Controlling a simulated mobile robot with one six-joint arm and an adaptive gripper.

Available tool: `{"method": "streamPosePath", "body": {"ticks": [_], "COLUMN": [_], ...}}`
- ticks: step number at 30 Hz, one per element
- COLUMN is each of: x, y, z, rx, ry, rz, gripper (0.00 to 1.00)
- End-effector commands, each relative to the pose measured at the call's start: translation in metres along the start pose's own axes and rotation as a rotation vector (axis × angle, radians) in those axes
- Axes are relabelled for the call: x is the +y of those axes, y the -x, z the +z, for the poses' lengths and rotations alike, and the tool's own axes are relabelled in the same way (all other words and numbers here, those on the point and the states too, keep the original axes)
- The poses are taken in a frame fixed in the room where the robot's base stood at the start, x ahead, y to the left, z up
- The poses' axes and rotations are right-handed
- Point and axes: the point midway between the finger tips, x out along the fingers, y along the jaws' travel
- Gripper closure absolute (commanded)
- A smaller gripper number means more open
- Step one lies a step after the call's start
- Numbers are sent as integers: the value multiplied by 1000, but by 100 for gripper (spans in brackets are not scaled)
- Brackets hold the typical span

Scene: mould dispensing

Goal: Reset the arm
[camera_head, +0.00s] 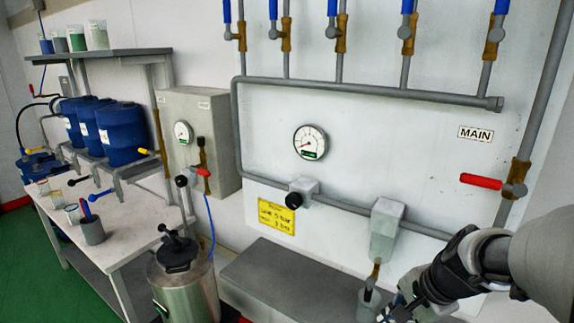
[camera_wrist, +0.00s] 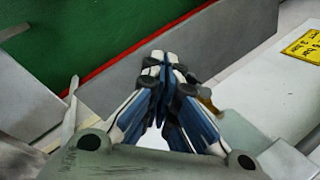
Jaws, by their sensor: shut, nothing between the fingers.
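My arm (camera_head: 480,265) comes in from the lower right of the head view, in front of the panel. My gripper (camera_head: 392,312) is at the bottom edge there, low and partly cut off. In the wrist view my gripper (camera_wrist: 165,65) has its fingertips together with nothing between them. A grey cup (camera_head: 368,306) stands under the brass outlet (camera_head: 375,272), just left of my gripper in the head view. I cannot tell whether they touch.
A grey bench (camera_head: 270,280) lies below the panel with its pressure gauge (camera_head: 310,142). A red-handled MAIN valve (camera_head: 481,181) is above my arm. A steel pot (camera_head: 185,285) stands left of the bench. Blue drums (camera_head: 122,133) sit above the white table (camera_head: 130,215).

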Motion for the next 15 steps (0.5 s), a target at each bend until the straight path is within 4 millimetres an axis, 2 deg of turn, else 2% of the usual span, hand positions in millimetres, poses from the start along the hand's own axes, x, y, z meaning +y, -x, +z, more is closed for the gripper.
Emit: {"method": "streamPosePath", "body": {"ticks": [1, 6, 10, 15], "x": [2, 29, 60, 97], "y": [18, 63, 89, 109], "z": [24, 85, 118, 140], "rx": [12, 52, 96, 155], "ry": [125, 542, 840, 1135], "rz": [1, 37, 68, 109], "gripper": [100, 100, 100, 100]}}
